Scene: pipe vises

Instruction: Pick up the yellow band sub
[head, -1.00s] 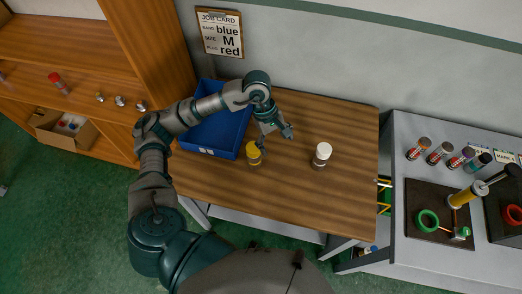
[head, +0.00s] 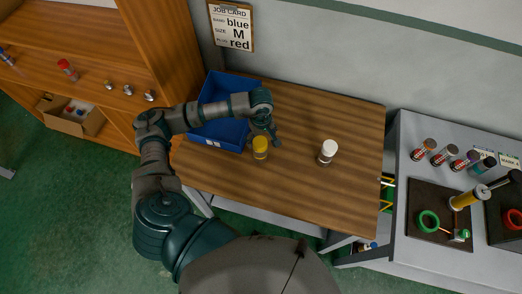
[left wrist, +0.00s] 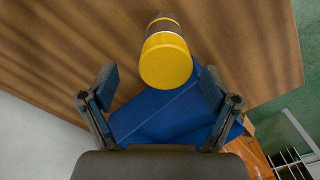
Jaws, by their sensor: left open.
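The yellow-topped cylinder (head: 260,143) stands upright on the wooden table, just right of the blue bin. In the left wrist view its yellow top (left wrist: 166,60) lies beyond and between the two fingers, with a dark and yellow banded body behind it. My left gripper (head: 264,134) is beside and above it in the head view, partly hidden by its own wrist. The left wrist view shows the gripper (left wrist: 158,88) open with nothing between its fingertips. My right gripper is not in view.
The blue bin (head: 204,128) stands at the table's left back. A white-topped cylinder (head: 328,150) stands to the right. A grey bench (head: 385,255) with several cylinders is farther right, and wooden shelves (head: 70,40) are at left.

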